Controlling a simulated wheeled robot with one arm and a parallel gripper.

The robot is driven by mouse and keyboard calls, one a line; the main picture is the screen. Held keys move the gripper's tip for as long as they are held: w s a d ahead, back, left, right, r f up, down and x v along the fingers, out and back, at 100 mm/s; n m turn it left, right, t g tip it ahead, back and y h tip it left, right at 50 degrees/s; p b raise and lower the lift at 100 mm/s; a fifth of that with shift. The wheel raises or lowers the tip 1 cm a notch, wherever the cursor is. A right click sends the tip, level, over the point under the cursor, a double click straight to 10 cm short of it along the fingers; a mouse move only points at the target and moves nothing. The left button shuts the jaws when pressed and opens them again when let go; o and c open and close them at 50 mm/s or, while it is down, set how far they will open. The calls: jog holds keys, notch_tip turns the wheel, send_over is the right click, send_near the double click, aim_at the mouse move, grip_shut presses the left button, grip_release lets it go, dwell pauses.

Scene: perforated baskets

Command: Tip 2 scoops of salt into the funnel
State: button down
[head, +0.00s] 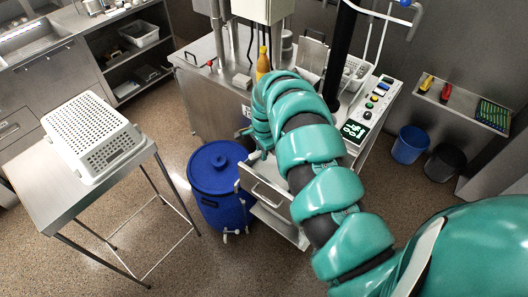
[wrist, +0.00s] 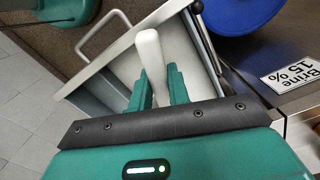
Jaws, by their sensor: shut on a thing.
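My gripper (wrist: 157,84) is shut on a white rounded handle (wrist: 149,48) in the wrist view, one teal finger on each side of it. The handle looks like that of a scoop, but its far end is hidden below the fingers and palm. It is over an open metal drawer (wrist: 86,92) with a pale interior, which may be salt; I cannot tell. The drawer front (head: 265,187) shows in the head view beside the blue drum, partly behind my arm. My gripper is hidden by my arm there. I cannot make out a funnel in either view.
A blue lidded drum (head: 218,168) stands left of the drawer; a "Brine 15 %" label (wrist: 291,75) is near. A white perforated basket (head: 93,130) rests on the left table. Two buckets stand right.

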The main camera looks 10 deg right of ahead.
jog(key=shift+a+r+p, duration=0.2)
jog(key=shift+r+p, duration=0.15)
jog(key=shift+r, duration=0.2)
jog(key=shift+a+r+p, duration=0.15)
jog(key=shift+r+p, duration=0.2)
jog(key=shift+r, duration=0.2)
jog(key=shift+s+a+r, duration=0.1)
jog(key=shift+a+r, duration=0.15)
jog(key=shift+r, duration=0.35)
jog(key=shift+s+a+r, duration=0.1)
jog(key=shift+a+r, duration=0.1)
jog(key=shift+r, duration=0.4)
